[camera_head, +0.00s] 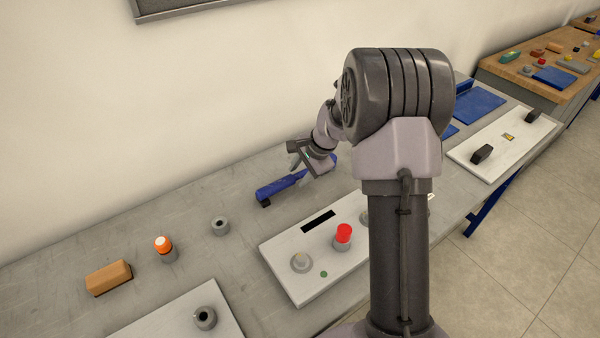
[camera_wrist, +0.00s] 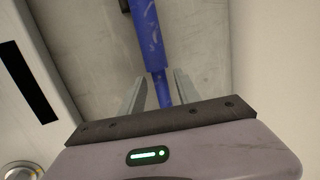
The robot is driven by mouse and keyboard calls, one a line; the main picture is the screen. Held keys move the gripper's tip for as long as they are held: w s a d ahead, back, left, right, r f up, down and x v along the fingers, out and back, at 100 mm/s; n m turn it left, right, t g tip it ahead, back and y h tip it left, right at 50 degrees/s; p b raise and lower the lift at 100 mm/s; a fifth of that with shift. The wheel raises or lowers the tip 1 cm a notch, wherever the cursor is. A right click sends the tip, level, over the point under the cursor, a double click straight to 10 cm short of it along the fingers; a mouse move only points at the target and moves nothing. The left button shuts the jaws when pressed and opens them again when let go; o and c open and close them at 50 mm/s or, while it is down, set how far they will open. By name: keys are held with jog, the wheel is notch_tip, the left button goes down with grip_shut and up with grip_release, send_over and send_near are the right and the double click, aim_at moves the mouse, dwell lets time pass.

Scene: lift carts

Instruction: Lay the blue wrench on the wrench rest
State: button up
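The blue wrench (camera_head: 282,187) is a long blue bar beside the wall, behind the white panel with the red button. It also shows in the wrist view (camera_wrist: 147,38), running down between my fingers. My gripper (camera_head: 310,164) is over the wrench's right part. In the wrist view my gripper (camera_wrist: 159,78) is open, one finger on each side of the narrower blue part, with gaps showing. Two black blocks (camera_head: 482,154) stand on a white board at the right; I cannot tell surely whether they are the wrench rest.
A white panel (camera_head: 285,262) with a red button (camera_head: 343,233) stands in front of the wrench. A grey cylinder (camera_head: 220,226), an orange-topped knob (camera_head: 163,246) and a wooden block (camera_head: 108,277) are to the left. Blue trays (camera_head: 480,106) lie to the right. My arm hides part of the bench.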

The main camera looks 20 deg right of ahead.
jog(key=p+v, duration=0.6)
jog(key=v, duration=1.1)
jog(key=shift+r, duration=0.2)
jog(key=s+a+r+n, duration=0.4)
jog(key=s+a+r, duration=0.3)
jog(key=a, duration=0.2)
jog(key=s+a+r+n, duration=0.1)
jog(key=s+a+n, duration=0.2)
jog(key=s, duration=0.6)
jog(key=s+a+n+t+b, duration=0.1)
jog(key=s+a+n, duration=0.3)
jog(key=s+a, duration=0.3)
jog(key=shift+s+r+t+b, duration=0.3)
jog(key=shift+s+r, duration=0.1)
jog(key=shift+s, duration=0.65)
